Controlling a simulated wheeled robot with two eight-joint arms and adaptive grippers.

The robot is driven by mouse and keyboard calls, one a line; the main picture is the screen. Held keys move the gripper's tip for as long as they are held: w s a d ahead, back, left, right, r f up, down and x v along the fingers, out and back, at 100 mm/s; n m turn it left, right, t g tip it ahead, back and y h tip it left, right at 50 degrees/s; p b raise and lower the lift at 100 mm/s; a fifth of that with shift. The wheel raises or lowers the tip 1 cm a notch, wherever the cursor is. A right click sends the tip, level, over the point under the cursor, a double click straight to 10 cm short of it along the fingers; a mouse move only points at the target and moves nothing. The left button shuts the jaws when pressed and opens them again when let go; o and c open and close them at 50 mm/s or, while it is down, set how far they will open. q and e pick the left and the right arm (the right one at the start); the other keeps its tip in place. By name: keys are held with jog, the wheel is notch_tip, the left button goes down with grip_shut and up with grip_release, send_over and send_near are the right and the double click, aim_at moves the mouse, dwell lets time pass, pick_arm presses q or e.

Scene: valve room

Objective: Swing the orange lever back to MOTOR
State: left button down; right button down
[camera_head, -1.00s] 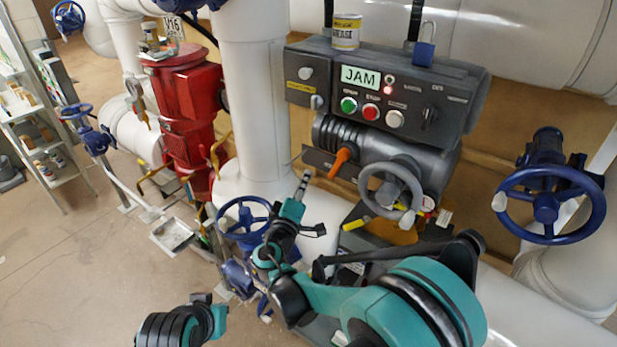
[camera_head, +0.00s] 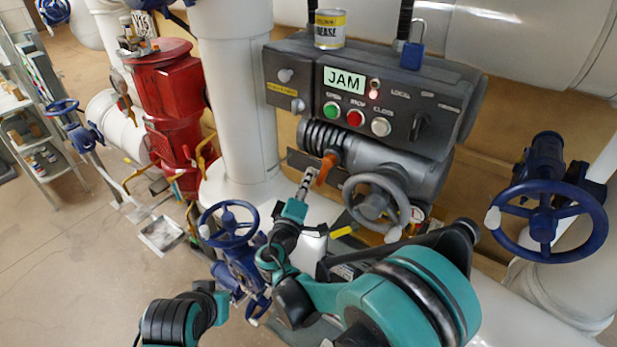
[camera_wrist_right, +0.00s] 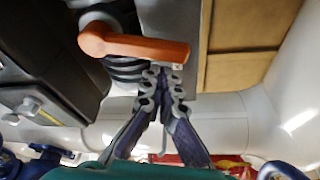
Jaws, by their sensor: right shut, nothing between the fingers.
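The orange lever (camera_head: 326,169) sits on the front of the grey valve actuator, below the control box, and points down and slightly left in the head view. In the right wrist view the lever (camera_wrist_right: 135,47) lies across the top, its free end to the right. My right gripper (camera_head: 311,172) is shut and empty, its tips just left of the lever's lower end. In the wrist view the fingertips (camera_wrist_right: 163,75) are together just below the lever's free end; I cannot tell whether they touch it. My left arm shows at the bottom left; its gripper is not visible.
The control box shows a JAM display (camera_head: 344,80) and a lit red lamp. A grey handwheel (camera_head: 375,203) is right of the lever. A grease can (camera_head: 329,28) and blue padlock (camera_head: 412,55) are on top. Blue handwheels stand left (camera_head: 229,224) and right (camera_head: 548,222).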

aim_at(319, 181)
jog(key=shift+s+d+n, duration=0.4)
jog(key=shift+s+d+f+n+g+y+b, duration=0.35)
jog(key=shift+d+f+n+b, duration=0.2)
jog(key=shift+n, duration=0.65)
jog(key=shift+s+d, duration=0.2)
jog(key=shift+w, duration=0.1)
